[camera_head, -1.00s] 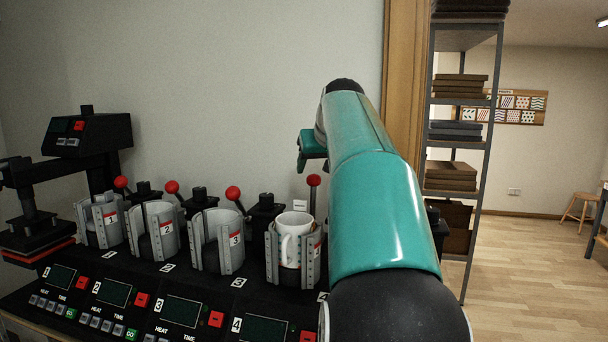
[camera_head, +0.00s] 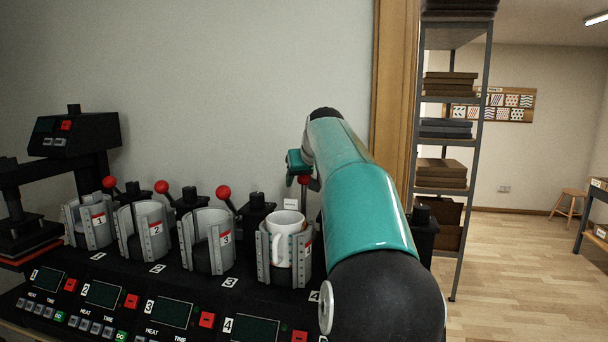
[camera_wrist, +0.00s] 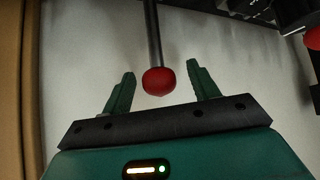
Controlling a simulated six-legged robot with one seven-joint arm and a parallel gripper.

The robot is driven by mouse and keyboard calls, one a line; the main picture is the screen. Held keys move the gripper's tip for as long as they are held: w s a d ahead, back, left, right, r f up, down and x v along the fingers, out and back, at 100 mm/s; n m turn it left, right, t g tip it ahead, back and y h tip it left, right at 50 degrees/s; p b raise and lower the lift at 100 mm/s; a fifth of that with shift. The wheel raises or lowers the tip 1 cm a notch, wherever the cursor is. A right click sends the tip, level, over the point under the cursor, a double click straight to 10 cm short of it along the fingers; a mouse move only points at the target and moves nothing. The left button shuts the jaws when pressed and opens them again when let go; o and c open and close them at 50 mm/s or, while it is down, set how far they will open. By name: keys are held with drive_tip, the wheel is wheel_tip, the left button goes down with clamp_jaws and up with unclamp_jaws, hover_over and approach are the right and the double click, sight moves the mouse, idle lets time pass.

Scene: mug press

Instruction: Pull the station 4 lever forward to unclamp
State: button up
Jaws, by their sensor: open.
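The station 4 lever is a dark rod with a red ball knob (camera_wrist: 158,81). In the wrist view the knob lies between the two green fingers of my gripper (camera_wrist: 160,90), near their tips, with a gap on each side. In the head view my gripper (camera_head: 299,168) is at the top of the lever, whose red knob (camera_head: 304,180) is partly hidden behind it. The lever's rod stands roughly upright. The station 4 clamp (camera_head: 262,258) holds a white mug (camera_head: 283,248) with its handle toward the camera.
Stations 1 to 3 stand in a row to the left, with empty clamps. The station 3 lever's red knob (camera_head: 223,192) leans left. A flat press (camera_head: 70,150) stands at far left. A shelf rack (camera_head: 450,150) is at right, with open floor beyond.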

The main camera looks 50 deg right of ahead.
drive_tip(key=c, duration=0.8)
drive_tip(key=shift+s+a, duration=0.25)
drive_tip(key=shift+a, duration=0.25)
drive_tip(key=shift+s+a, duration=0.25)
drive_tip(key=shift+a, duration=0.35)
drive_tip(key=shift+s+a, duration=0.2)
drive_tip(key=shift+a, duration=0.25)
drive_tip(key=shift+s+a+f, duration=0.2)
drive_tip(key=shift+a, duration=0.35)
